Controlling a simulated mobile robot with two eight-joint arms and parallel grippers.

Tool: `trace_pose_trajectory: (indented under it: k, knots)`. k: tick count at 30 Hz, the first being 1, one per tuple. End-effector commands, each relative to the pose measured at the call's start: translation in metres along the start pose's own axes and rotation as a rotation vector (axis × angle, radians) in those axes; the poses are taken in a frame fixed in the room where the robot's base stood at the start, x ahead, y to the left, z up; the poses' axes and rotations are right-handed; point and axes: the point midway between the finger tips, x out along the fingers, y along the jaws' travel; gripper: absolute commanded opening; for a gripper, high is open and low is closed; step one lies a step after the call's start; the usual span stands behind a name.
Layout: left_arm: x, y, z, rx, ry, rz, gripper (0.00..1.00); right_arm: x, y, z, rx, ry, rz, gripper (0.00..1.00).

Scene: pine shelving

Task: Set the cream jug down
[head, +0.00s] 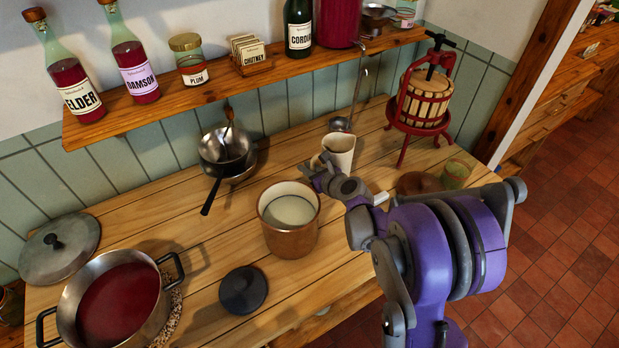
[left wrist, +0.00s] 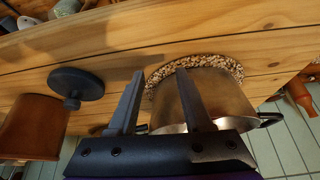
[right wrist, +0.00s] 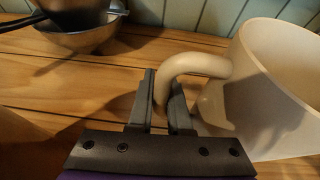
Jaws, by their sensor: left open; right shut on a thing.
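The cream jug (head: 341,147) is near the back of the wooden worktop (head: 215,262) in the head view, upright or nearly so. In the right wrist view the jug (right wrist: 275,90) fills the right side, its curved handle between the fingers. My right gripper (right wrist: 164,88) is shut on that handle; in the head view the gripper (head: 322,172) is at the jug's left side. I cannot tell whether the jug's base touches the wood. My left gripper (left wrist: 160,74) is open and empty in its wrist view, by a steel pot (left wrist: 205,97).
Steel pans (head: 226,150) stand left, a red fruit press (head: 420,100) right, with a green glass (head: 456,173) nearby. A ladle (head: 341,124) hangs behind. A bottle shelf (head: 270,75) overhangs the back.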

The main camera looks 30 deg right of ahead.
Motion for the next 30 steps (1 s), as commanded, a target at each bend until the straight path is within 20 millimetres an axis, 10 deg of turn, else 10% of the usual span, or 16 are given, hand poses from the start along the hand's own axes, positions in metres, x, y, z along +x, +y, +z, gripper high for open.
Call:
trace_pose_trajectory:
  k: [23,24,30]
  knots:
    - [0.007,0.0,0.005,0.0,-0.004,0.0,0.5,0.017,0.001,-0.042,-0.001,0.0,0.0,0.0]
    - [0.006,0.0,0.005,0.0,-0.003,0.0,0.5,0.017,0.001,-0.041,0.0,0.0,0.0,0.24]
    - [0.005,0.0,0.004,0.0,-0.003,0.0,0.5,0.017,0.001,-0.04,0.0,0.0,0.0,0.47]
